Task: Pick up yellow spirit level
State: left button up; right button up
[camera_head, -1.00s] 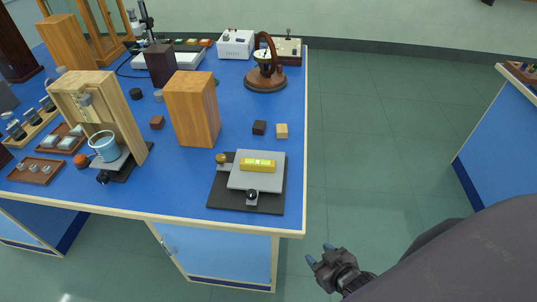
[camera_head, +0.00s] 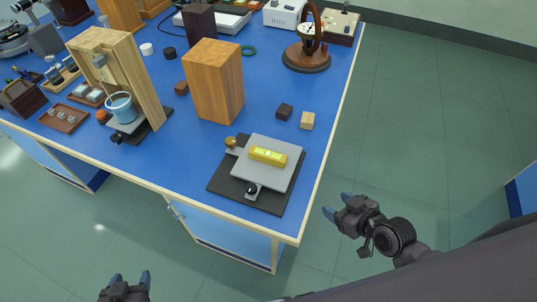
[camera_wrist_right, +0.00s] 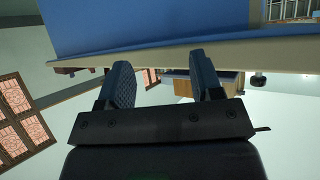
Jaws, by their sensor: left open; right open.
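The yellow spirit level (camera_head: 268,155) lies flat on a grey plate (camera_head: 262,178) on a dark base near the front right corner of the blue bench. A brass knob and a black knob stand at the plate's edges. My right gripper (camera_head: 336,206) is open and empty, off the bench to the right of the plate and apart from it. In the right wrist view its two fingers (camera_wrist_right: 162,85) are spread with nothing between them. My left gripper (camera_head: 131,281) is open and empty at the bottom edge, in front of the bench.
A wooden frame with a blue cup (camera_head: 121,107) stands to the left. The bench front between them is clear.

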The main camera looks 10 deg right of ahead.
jog(key=w+a+r+n+g+y, duration=0.1)
jog(key=w+r+n+y, duration=0.2)
jog(key=w+r, duration=0.1)
jog(key=n+g+y, duration=0.2)
jog(key=n+y, duration=0.2)
send_near(285, 159)
jog(key=p+x, duration=0.1)
jog(key=x, duration=0.3)
jog(key=shift+w+d+f, duration=0.15)
jog(key=shift+w+f, duration=0.05)
jog(key=p+x, duration=0.1)
jog(key=x, duration=0.3)
jog(key=shift+a+r+p, duration=0.15)
jog(key=shift+a+p, duration=0.2)
jog(key=shift+p, duration=0.05)
jog(key=shift+w+a+f, duration=0.15)
jog(key=shift+a+f, duration=0.15)
pick_arm(q)
jog(key=r, duration=0.3)
jog(key=shift+w+a+r, duration=0.1)
jog(key=shift+w+r, duration=0.25)
pick_arm(e)
jog(key=c, duration=1.1)
jog(key=shift+r, duration=0.15)
